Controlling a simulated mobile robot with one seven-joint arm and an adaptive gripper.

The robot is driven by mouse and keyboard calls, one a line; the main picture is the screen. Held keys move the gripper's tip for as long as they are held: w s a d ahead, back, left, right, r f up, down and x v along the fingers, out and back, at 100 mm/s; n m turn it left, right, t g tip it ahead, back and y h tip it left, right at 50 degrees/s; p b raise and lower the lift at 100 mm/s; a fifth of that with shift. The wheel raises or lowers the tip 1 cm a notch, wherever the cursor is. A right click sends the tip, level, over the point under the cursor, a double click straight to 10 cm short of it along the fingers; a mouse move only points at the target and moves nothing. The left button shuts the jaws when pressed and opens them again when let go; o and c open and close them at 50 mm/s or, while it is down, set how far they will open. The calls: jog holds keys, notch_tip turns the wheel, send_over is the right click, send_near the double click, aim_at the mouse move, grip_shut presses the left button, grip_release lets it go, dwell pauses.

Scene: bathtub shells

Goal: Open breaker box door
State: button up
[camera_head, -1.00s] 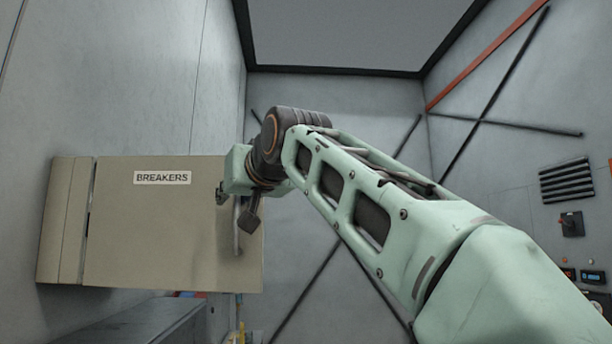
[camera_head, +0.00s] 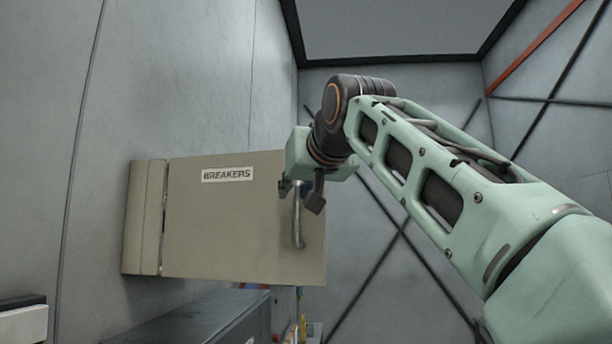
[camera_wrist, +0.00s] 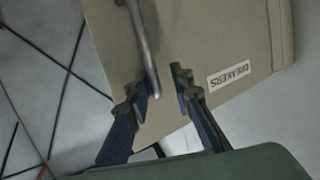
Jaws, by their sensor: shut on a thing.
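The beige breaker box door (camera_head: 225,225), labelled BREAKERS, is on the left wall in the head view. Its right edge looks nearer than its left, so it appears to stand out from the wall; the box interior is not visible. A grey vertical bar handle (camera_head: 298,220) is near the door's right edge. My gripper (camera_head: 300,188) is at the upper part of this handle, partly hidden by my wrist.
A dark grey cabinet top (camera_head: 190,320) is below the door. Small red and yellow items (camera_head: 300,325) show beside it, partly hidden. Dark crossed braces line the back wall.

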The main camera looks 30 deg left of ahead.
jog(key=s+b, duration=0.2)
jog(key=s, duration=1)
jog(key=shift+d+r, duration=0.3)
jog(key=shift+d, duration=0.05)
dwell(0.5)
dwell(0.4)
